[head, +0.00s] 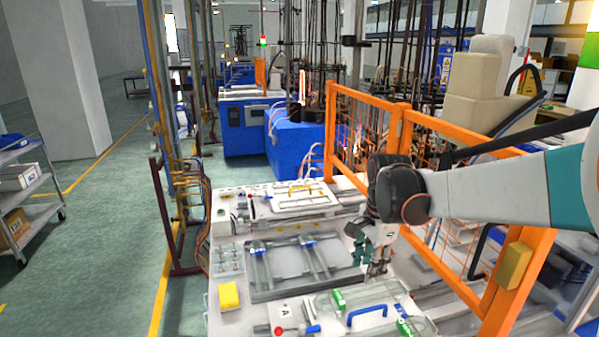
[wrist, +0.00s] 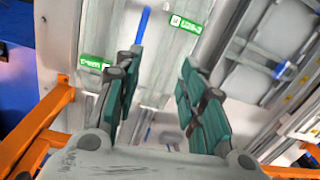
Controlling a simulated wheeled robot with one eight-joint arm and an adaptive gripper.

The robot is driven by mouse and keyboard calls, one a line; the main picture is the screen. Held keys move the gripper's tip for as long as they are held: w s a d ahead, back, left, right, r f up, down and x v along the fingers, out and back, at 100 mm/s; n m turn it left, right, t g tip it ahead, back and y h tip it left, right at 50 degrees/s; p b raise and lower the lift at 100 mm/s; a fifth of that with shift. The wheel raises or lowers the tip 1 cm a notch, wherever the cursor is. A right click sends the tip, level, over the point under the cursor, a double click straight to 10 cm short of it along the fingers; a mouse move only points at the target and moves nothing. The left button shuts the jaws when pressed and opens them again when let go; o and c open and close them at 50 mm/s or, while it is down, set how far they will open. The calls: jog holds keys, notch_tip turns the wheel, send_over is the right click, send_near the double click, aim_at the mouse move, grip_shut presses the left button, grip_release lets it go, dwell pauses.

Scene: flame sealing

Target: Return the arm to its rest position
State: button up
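My gripper (head: 376,267) hangs pointing down over the right part of the white workbench (head: 228,256), close to a grey tray frame (head: 262,289). In the wrist view my gripper (wrist: 158,75) shows two teal fingers spread wide apart, with nothing between them. My white and teal arm reaches in from the right edge of the head view, over the orange fence. Whether the fingertips touch anything below cannot be told.
An orange mesh fence (head: 402,127) stands along the bench's right side, close to my arm. On the bench are a yellow block (head: 229,296), a blue handle (head: 367,311) and a red knob (head: 279,331). The floor to the left is open, with a shelf cart (head: 32,190).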

jog(key=s+f+n+t+b, duration=0.3)
jog(key=s+n, duration=0.4)
jog(key=s, duration=0.4)
jog(key=s+f+n+t+b, duration=0.3)
jog(key=s+f+n+b, duration=0.2)
jog(key=s, duration=0.5)
jog(key=n+b, duration=0.2)
jog(key=b, duration=0.1)
jog(key=shift+s+d+t+h, duration=0.15)
jog(key=shift+s+t+h, duration=0.15)
jog(key=shift+s, duration=0.05)
